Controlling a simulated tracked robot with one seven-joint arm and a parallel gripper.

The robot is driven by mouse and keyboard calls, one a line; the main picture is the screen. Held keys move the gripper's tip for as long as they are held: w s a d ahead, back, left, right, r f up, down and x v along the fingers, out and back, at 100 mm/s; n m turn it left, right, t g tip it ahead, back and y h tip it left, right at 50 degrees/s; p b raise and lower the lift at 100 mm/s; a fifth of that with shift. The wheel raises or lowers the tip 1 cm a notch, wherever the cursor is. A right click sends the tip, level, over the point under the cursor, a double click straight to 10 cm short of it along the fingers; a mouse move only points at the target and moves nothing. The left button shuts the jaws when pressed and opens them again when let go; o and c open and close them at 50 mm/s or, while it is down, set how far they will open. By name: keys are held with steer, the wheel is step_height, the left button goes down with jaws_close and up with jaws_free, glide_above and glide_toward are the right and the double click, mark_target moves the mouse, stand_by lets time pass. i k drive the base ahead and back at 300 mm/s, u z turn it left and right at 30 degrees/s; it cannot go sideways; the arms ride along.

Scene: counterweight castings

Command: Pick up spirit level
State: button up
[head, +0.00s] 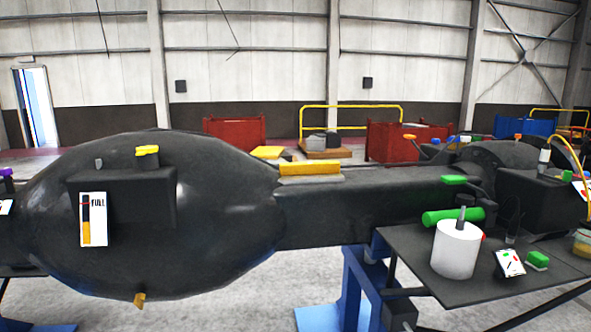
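A long yellow bar (310,168), which looks like the spirit level, lies flat on a grey strip on top of the dark casting (230,205). It rests on the neck just right of the bulging part. It is too small to make out any vials. My gripper is not in view, so I cannot see where it is relative to the bar.
A dark side table (405,245) at right holds a white cylinder (457,250), a green cylinder (452,216), a card (510,263) and a green block (537,261). A blue stand (350,290) supports the casting. Red bins (235,131) and yellow rails stand behind.

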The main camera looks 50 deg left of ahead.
mark_target(289, 169)
steer(key=u, duration=0.6)
steer(key=i, duration=1.2)
steer(key=u, duration=0.7)
steer(key=k, duration=0.85)
steer(key=u, duration=0.15)
steer(key=i, duration=1.2)
steer(key=z, duration=0.05)
